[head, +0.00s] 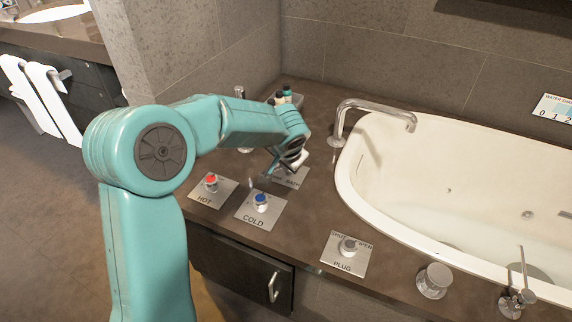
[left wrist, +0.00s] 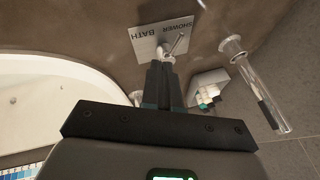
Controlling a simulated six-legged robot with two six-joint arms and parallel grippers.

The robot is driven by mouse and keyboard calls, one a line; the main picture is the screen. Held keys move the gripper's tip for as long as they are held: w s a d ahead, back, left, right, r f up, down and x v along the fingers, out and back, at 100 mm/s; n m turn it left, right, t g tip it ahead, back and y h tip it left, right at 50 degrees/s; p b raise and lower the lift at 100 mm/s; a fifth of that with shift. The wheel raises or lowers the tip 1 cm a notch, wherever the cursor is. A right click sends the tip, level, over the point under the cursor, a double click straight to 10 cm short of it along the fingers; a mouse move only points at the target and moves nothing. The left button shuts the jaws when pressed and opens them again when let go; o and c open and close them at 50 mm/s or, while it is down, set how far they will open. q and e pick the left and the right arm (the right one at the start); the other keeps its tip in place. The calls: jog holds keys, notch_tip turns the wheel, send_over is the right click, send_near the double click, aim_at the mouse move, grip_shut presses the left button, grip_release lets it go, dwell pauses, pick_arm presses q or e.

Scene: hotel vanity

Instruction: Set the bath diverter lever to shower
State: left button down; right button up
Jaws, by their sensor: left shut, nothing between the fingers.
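The diverter plate (left wrist: 147,36), marked SHOWER and BATH, lies on the counter beyond my left fingertips in the left wrist view. Its metal lever (left wrist: 178,44) slants up and right, with its free end near the word SHOWER. In the head view, the plate (head: 294,178) is partly covered by my left gripper (head: 274,168), and only the end of BATH reads clearly. My left gripper (left wrist: 163,66) is shut and empty, with its tips close to the lever's base. I cannot tell whether they touch it. My right gripper is not in view.
The HOT knob (head: 211,181), COLD knob (head: 261,202) and PLUG knob (head: 348,245) sit on plates along the counter front. The curved spout (head: 372,104) and white tub (head: 349,190) are to the right. A tray with small bottles (left wrist: 208,90) stands near the gripper.

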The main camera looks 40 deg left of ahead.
pick_arm(q)
jog(key=p+v, duration=0.1)
jog(key=v, duration=0.3)
jog(key=shift+s+r, duration=0.2)
jog(key=shift+r, duration=0.15)
dwell(0.3)
